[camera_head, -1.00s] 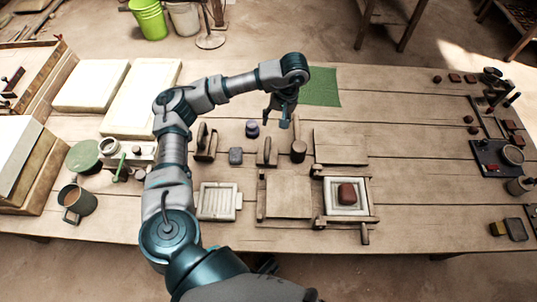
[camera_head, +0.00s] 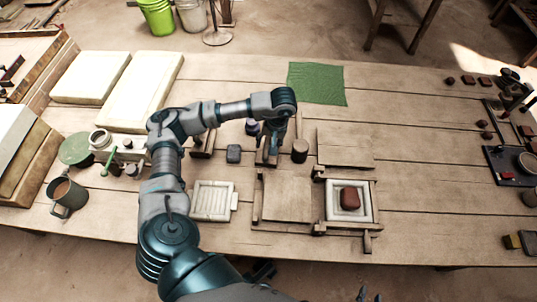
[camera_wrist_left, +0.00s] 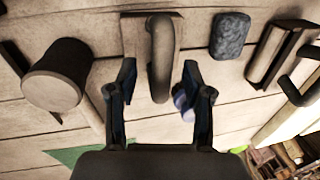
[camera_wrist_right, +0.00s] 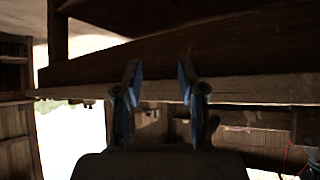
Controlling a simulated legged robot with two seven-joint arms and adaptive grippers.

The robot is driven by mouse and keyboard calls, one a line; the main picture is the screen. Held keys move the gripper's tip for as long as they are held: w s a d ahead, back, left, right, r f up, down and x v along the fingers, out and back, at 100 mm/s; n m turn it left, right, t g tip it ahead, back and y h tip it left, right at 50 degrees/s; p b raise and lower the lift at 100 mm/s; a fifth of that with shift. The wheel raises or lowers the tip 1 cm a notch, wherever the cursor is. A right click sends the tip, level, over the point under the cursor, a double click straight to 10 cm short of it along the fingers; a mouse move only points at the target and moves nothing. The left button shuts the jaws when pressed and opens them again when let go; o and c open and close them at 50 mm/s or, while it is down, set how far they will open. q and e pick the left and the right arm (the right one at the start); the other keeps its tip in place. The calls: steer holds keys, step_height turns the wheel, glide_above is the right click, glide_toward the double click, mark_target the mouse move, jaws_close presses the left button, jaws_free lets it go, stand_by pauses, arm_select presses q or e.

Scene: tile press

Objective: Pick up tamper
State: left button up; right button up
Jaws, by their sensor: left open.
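The tamper, a flat plate with an upright grey loop handle (camera_wrist_left: 161,58), lies on the table in the left wrist view. In the head view it is mostly hidden by my left gripper (camera_head: 268,152). My left gripper (camera_wrist_left: 159,70) is open, with one finger on each side of the handle and gaps showing between. My right gripper (camera_wrist_right: 157,75) is open and empty, low beside the table's wooden edge.
A dark cylinder (camera_head: 300,150) stands just right of the tamper; a blue-grey block (camera_head: 233,154) lies to its left. A white ribbed tray (camera_head: 212,201) and a framed mould with a red-brown lump (camera_head: 350,198) lie nearer. A green cloth (camera_head: 317,83) lies behind.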

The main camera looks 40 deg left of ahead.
arm_select(q)
steer(key=shift+a+f, duration=0.2)
steer(key=shift+f, duration=0.75)
steer(key=shift+a, duration=0.15)
arm_select(e)
steer(key=shift+w+a+r+t, duration=0.35)
steer(key=shift+w+t, duration=0.05)
steer(key=shift+w, duration=0.1)
arm_select(q)
steer(key=c, duration=1)
jaws_close()
arm_select(e)
steer(key=shift+f, duration=0.1)
